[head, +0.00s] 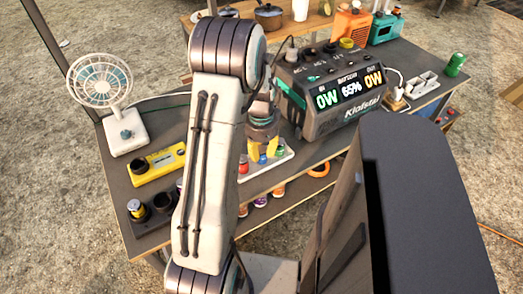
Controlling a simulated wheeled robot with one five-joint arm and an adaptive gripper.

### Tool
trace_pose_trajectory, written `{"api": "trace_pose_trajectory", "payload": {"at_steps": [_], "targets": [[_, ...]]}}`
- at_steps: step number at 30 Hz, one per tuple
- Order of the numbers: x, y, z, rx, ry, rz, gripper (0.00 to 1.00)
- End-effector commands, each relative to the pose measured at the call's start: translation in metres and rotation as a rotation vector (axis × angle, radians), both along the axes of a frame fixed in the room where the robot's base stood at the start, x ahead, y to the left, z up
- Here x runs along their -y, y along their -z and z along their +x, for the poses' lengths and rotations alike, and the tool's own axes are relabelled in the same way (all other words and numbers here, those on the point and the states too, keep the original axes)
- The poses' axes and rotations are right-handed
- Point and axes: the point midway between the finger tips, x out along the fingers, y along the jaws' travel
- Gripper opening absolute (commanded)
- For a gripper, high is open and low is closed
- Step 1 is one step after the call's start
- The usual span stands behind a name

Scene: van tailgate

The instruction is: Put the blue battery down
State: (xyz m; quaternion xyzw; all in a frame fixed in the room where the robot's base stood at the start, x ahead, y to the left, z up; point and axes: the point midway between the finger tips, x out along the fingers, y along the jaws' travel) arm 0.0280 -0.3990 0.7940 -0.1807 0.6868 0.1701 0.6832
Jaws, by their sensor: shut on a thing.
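My gripper (264,149), with yellow fingers, points down over a white tray (268,178) on the dark table. It is shut on the blue battery (263,158), whose small blue part shows at the fingertips. I cannot tell whether the battery touches the tray or is just above it.
A power station (325,90) with lit displays stands close behind the gripper. A yellow case (158,166) and a white fan (123,134) are at left. A white socket block (418,84) and a green can (456,64) are at right. Several jars stand on the lower shelf.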

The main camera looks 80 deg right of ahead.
Motion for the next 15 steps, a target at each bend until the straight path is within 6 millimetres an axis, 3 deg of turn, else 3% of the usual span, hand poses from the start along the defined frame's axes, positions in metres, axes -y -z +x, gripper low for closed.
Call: {"api": "trace_pose_trajectory", "payload": {"at_steps": [4,5,6,11,15], "targets": [[0.0002,0.0032,0.0,0.0,0.0,0.0,0.0],[0.0001,0.0033,0.0,0.0,0.0,0.0,0.3],[0.0,0.0024,0.0,0.0,0.0,0.0,0.33],[0.0,0.0023,0.0,0.0,0.0,0.0,0.48],[0.0,0.0022,0.0,0.0,0.0,0.0,0.48]]}}
